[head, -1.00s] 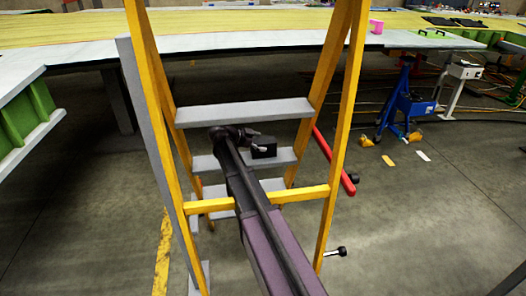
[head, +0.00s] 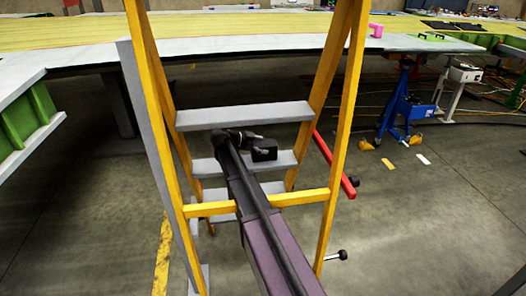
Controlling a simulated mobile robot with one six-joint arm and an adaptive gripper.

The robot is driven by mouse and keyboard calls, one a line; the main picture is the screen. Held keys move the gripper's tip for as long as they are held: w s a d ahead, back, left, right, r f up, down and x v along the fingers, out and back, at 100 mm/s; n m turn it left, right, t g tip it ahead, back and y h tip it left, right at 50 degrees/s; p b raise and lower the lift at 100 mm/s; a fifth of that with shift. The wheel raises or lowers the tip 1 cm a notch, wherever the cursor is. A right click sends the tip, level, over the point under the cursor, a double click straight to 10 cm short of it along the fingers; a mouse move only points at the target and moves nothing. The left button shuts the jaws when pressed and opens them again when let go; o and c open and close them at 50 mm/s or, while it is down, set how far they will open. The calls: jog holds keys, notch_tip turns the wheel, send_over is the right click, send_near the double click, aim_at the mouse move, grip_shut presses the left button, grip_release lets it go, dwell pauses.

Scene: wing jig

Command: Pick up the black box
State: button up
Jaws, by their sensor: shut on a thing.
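The black box (head: 264,152) is a small dark block at the middle grey step of the yellow ladder. My gripper (head: 256,142) is at the end of my arm, which reaches through the ladder frame, and its jaws are shut on the black box. The fingers are small and dark here, so their exact contact is hard to see. I cannot tell whether the box still touches the step.
The yellow ladder (head: 328,205) surrounds my arm, with a grey step (head: 245,116) above the gripper. A red bar (head: 332,160) and a blue stand (head: 401,103) are to the right. A long wing panel (head: 220,33) runs behind.

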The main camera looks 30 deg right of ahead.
aim_at(262, 144)
jog(key=shift+r, duration=0.15)
notch_tip(262, 144, up, 4)
jog(key=p, duration=0.4)
jog(key=shift+c, duration=0.3)
jog(key=s, duration=1)
jog(key=s+p, duration=0.1)
jog(key=s, duration=0.5)
jog(key=shift+r, duration=0.3)
jog(key=shift+c, duration=0.2)
jog(key=shift+a, duration=0.1)
